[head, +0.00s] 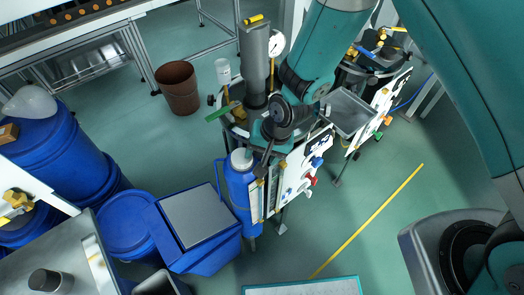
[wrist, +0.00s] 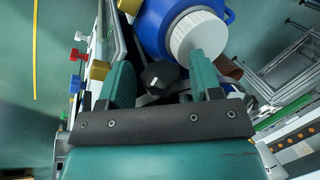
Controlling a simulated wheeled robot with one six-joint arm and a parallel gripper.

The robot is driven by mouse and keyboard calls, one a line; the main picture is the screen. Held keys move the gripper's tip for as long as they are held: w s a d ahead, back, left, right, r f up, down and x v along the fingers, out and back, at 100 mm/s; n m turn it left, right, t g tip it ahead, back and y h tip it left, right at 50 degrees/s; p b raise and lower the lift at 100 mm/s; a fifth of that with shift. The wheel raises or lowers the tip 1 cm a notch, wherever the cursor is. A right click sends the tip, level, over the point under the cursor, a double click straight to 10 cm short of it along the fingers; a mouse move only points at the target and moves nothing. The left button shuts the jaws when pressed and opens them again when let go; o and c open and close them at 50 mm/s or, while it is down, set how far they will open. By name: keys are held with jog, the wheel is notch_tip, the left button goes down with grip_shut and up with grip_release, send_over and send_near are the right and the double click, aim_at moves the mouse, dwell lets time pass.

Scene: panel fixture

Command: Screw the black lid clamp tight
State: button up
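The black clamp knob (wrist: 160,75) shows in the wrist view between the two teal fingers of my gripper (wrist: 163,78). The fingers stand apart on either side of it, with visible gaps, so my gripper is open. I cannot tell how deep the knob sits between the fingertips. In the head view my gripper (head: 266,150) points down at the near side of the panel fixture, beside the blue canister; the knob cannot be made out clearly there, and my wrist hides part of the fixture.
The blue canister (head: 240,190) with a white cap stands close to my gripper; it fills the top of the wrist view (wrist: 160,25). The white panel (head: 296,175) carries coloured valves. A blue bin (head: 200,250) stands at left. The floor at right is clear around a yellow line (head: 370,220).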

jog(key=c, duration=0.7)
jog(key=y+b, duration=0.1)
jog(key=f+b, duration=0.1)
jog(key=b, duration=0.1)
jog(key=shift+d+y, duration=0.2)
jog(key=shift+y, duration=0.2)
jog(key=shift+t+y+b, duration=0.4)
jog(key=shift+y+b, duration=0.4)
jog(key=shift+b, duration=0.45)
jog(key=shift+r+y+b, duration=0.3)
jog(key=shift+y+b, duration=0.05)
jog(key=shift+y, duration=0.05)
jog(key=shift+r, duration=0.1)
jog(key=o, duration=0.9)
